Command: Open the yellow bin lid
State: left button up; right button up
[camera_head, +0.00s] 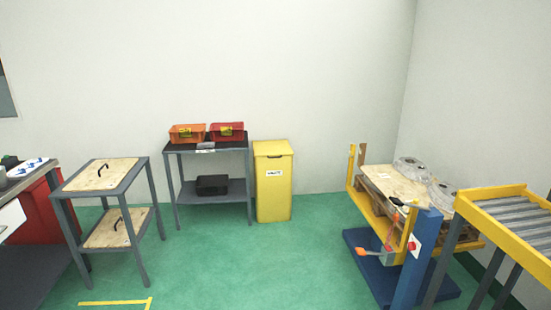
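The yellow bin (273,190) stands upright on the green floor against the back wall, just right of a grey table. It is tall and has a white label on its front. Its yellow lid (272,148) lies flat on top and looks closed. Neither of my grippers shows in the head view, and the bin is some distance away across the floor.
The grey table (214,147) left of the bin bears an orange box (187,139) and a red box (227,138). A wooden-shelved stand (103,177) is at left. A blue lift (415,258) and a yellow roller conveyor (508,215) fill the right. The middle floor (235,265) is clear.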

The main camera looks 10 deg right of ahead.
aim_at(276, 148)
jog(key=i+j+z, duration=0.1)
jog(key=i+z, duration=0.25)
jog(key=i, duration=0.95)
